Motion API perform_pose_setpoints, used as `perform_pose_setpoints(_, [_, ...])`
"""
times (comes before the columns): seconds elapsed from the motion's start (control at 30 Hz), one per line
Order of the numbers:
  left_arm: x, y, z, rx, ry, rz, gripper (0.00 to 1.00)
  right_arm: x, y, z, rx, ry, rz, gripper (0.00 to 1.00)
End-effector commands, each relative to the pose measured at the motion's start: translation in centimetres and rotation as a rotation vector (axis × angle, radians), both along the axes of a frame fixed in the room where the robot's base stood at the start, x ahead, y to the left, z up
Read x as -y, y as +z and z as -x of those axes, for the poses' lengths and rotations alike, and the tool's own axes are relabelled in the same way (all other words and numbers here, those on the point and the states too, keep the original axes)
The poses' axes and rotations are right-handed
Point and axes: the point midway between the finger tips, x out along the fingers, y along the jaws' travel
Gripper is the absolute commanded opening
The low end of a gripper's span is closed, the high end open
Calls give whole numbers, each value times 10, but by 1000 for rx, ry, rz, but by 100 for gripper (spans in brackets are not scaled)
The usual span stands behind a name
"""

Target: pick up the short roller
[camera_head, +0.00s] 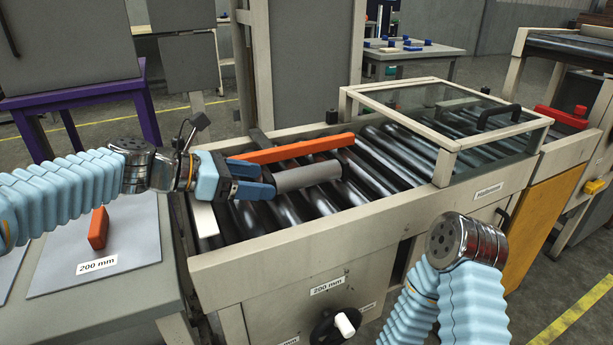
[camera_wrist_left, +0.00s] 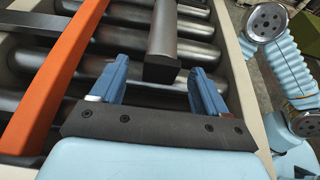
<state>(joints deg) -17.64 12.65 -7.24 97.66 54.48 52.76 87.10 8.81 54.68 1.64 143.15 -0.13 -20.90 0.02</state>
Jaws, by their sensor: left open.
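The short roller (camera_head: 307,176) is a grey cylinder lying across the conveyor rollers, just in front of the orange bar. My left gripper (camera_head: 268,183) is open at its left end. In the left wrist view the roller (camera_wrist_left: 162,42) points away from me, its near end between the two blue fingertips (camera_wrist_left: 158,70), with gaps on both sides. Whether the fingers overlap its end in depth is hard to tell. My right arm (camera_head: 465,245) shows at the lower right; its gripper is out of view.
An orange bar (camera_head: 292,149) lies along the back of the conveyor bed (camera_head: 335,255), also at the left in the wrist view (camera_wrist_left: 55,75). A glass-topped guard (camera_head: 435,97) covers the right part. A table with an orange block (camera_head: 97,228) on a marked sheet stands left.

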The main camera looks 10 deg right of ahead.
Motion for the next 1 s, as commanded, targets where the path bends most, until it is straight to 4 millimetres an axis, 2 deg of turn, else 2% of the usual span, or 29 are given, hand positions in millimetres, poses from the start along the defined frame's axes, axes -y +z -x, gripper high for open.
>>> perform_pose_setpoints(0.1, [19,-8,-4,-2,-2,0,75,0,-1,0,0,0,0,43])
perform_pose_setpoints(0.2, [28,-12,-7,0,-2,-1,75,0,-1,0,0,0,0,43])
perform_pose_setpoints(0.47, [31,-12,-8,0,0,0,75,0,-1,0,0,0,0,43])
perform_pose_setpoints(0.9, [30,-12,-8,0,0,0,8,0,-1,0,0,0,0,43])
perform_pose_setpoints(1.0, [30,-11,-8,1,1,2,6,0,-1,0,0,0,0,43])
